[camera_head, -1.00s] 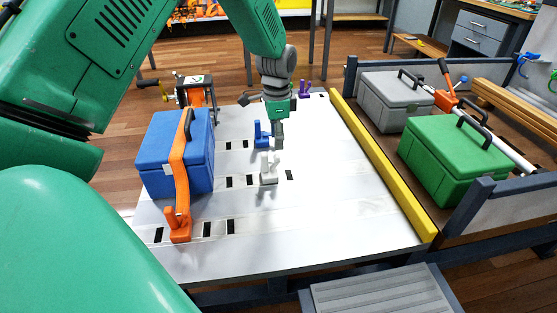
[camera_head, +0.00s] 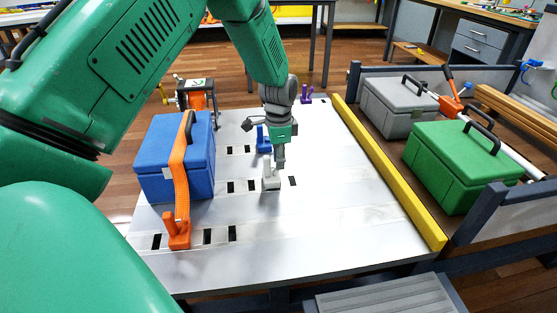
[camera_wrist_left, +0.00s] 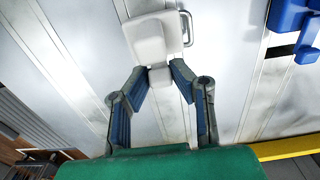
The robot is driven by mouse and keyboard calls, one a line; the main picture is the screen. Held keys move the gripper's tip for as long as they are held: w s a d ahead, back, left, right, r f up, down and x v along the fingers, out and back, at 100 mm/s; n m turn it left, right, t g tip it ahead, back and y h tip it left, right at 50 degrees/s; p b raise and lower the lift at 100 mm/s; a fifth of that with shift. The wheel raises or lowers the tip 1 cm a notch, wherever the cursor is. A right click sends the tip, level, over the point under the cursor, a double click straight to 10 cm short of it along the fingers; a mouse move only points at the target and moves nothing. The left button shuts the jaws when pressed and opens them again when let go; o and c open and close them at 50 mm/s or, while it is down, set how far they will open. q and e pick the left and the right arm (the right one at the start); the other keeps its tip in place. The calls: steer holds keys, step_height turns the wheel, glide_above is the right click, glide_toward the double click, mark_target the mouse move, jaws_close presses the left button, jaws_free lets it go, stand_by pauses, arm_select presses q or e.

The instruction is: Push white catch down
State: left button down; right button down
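The white catch (camera_head: 270,178) stands on the pale panel (camera_head: 320,215), near its middle. In the left wrist view the catch (camera_wrist_left: 152,40) shows as a rounded white block with a smaller tab on the near side. My left gripper (camera_head: 279,163) points down right at the catch and hides part of it. In the left wrist view its two fingertips (camera_wrist_left: 160,72) are apart, one on each side of the small tab. I cannot tell whether they touch it. My right gripper is not in view.
A blue box (camera_head: 165,160) under an orange strap (camera_head: 181,185) stands left, with an orange catch (camera_head: 177,232) in front. A blue catch (camera_head: 262,140) and purple catch (camera_head: 306,95) stand behind. A yellow rail (camera_head: 390,175) edges the panel. Green (camera_head: 455,165) and grey (camera_head: 392,105) boxes lie beyond.

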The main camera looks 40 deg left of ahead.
arm_select(q)
steer(key=shift+d, duration=0.15)
steer(key=shift+d+g+y+p, duration=0.2)
steer(key=shift+g+y+p, duration=0.15)
steer(key=shift+p, duration=0.35)
steer(key=shift+w+d+f+g+y+p, duration=0.15)
steer(key=shift+w+g+y+p, duration=0.35)
steer(key=shift+p, duration=0.7)
steer(key=shift+f+g+y, duration=0.2)
steer(key=shift+g+y, duration=0.15)
steer(key=shift+g, duration=0.1)
steer(key=shift+w+d+f+g+y, duration=0.2)
steer(key=shift+g+y, duration=0.1)
steer(key=shift+g, duration=0.1)
steer(key=shift+w+d+f+g+y, duration=0.1)
steer(key=shift+w+f+g+y, duration=0.05)
steer(key=shift+f+g+y, duration=0.2)
steer(key=g+y+b, duration=0.1)
steer(key=b, duration=0.1)
steer(key=f+g+b, duration=0.1)
steer(key=b, duration=0.2)
steer(key=w+d+g+y+b, duration=0.1)
steer(key=g+b, duration=0.1)
steer(key=b, duration=0.1)
steer(key=shift+f+y, duration=0.35)
steer(key=shift+f, duration=0.05)
steer(key=shift+g+y+b, duration=0.3)
steer(key=shift+g+b, duration=0.05)
steer(key=shift+b, duration=0.65)
steer(key=shift+r, duration=0.1)
